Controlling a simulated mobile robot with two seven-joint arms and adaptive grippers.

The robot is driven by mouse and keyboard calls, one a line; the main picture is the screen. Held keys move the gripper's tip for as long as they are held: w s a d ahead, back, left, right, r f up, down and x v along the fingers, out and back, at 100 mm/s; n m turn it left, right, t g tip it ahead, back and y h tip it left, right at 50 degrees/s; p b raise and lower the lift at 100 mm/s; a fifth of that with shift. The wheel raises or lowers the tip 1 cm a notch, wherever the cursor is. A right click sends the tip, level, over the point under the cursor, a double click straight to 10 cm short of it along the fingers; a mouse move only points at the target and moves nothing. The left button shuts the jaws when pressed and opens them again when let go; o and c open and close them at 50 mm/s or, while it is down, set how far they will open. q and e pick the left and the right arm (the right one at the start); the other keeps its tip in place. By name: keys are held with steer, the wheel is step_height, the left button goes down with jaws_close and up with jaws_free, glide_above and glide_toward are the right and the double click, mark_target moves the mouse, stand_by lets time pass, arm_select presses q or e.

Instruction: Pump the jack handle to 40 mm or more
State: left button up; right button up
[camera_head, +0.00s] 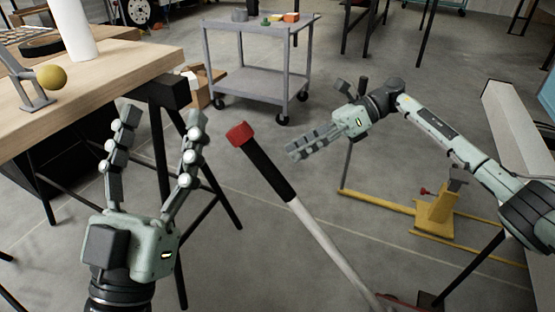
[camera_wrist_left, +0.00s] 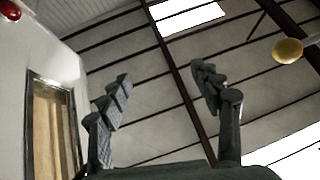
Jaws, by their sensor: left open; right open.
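The jack handle (camera_head: 322,237) is a long pale rod with a black grip (camera_head: 266,172) and a red tip (camera_head: 240,134). It slants up and left from a dark red part (camera_head: 405,302) at the bottom edge, most of which is out of frame. My left gripper (camera_head: 160,115) is open and empty, left of the red tip and apart from it. In the left wrist view its open fingers (camera_wrist_left: 165,85) point at the ceiling with nothing between them. My right gripper (camera_head: 322,115) is to the right of the grip, apart from it, its fingers pointing left.
A wooden workbench (camera_head: 110,62) with a yellow ball (camera_head: 51,77) stands at the left, its dark legs near my left gripper. A grey cart (camera_head: 262,88) stands behind. A yellow floor frame (camera_head: 435,212) is at the right. Bare floor lies around the handle.

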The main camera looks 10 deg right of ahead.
steer(key=v, duration=0.3)
